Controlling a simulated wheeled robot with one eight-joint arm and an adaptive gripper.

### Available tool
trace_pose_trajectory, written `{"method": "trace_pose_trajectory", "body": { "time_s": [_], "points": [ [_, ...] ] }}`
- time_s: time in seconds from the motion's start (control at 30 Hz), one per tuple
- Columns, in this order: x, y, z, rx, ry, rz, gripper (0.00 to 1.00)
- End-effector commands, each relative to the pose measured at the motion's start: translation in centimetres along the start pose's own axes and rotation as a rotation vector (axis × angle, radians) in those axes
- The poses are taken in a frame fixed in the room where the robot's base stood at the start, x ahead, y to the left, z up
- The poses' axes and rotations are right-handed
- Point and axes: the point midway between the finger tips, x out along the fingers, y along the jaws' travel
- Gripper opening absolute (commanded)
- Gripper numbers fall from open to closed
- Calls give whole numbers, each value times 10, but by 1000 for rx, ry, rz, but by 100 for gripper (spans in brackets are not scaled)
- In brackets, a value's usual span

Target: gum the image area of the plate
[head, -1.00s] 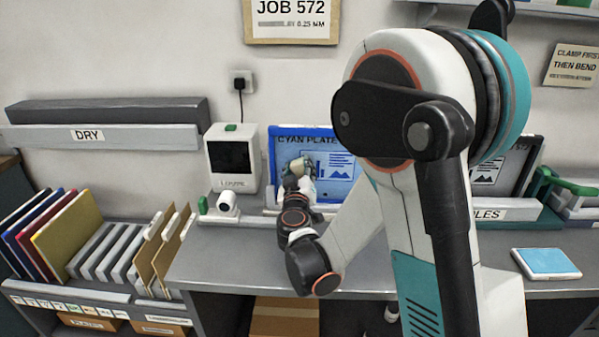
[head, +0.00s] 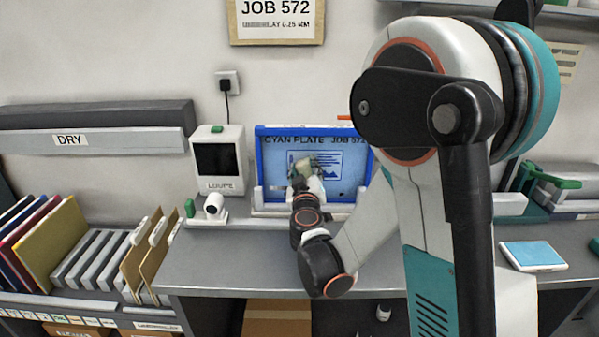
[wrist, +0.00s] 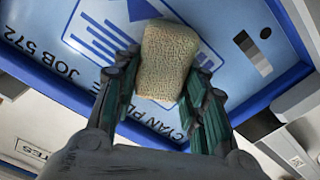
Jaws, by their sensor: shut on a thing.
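The cyan plate (head: 348,184) stands upright in a blue frame on the bench, marked CYAN PLATE JOB 572. Its image area (head: 333,166), an outlined box with bars, lines and a mountain picture, is partly hidden by my gripper. My gripper (head: 305,172) is in front of the plate, over the left part of the image area. In the wrist view my gripper (wrist: 163,95) is shut on a tan sponge (wrist: 168,60). The sponge overlaps the printed image area; I cannot tell whether it touches the plate.
The loupe unit (head: 220,160) and a small white device (head: 214,206) stand left of the plate. Folders (head: 50,240) fill a rack at far left. A blue pad (head: 533,255) lies on the right of the bench (head: 230,262). The bench front is mostly clear.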

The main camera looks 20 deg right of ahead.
Motion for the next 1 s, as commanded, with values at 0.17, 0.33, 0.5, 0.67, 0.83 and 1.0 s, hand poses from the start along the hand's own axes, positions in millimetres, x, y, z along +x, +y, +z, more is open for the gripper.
{"method": "trace_pose_trajectory", "body": {
  "time_s": [0.17, 0.33, 0.5, 0.67, 0.83, 1.0],
  "points": [
    [1, 14, 8, 0, -1, 2, 20],
    [1, 19, 10, 0, 0, 1, 20],
    [1, 25, 13, 0, -1, 2, 20],
    [2, 36, 19, 0, -1, 3, 20],
    [2, 47, 25, 0, -1, 2, 20],
    [2, 51, 26, 0, 0, 1, 20]
  ]
}}
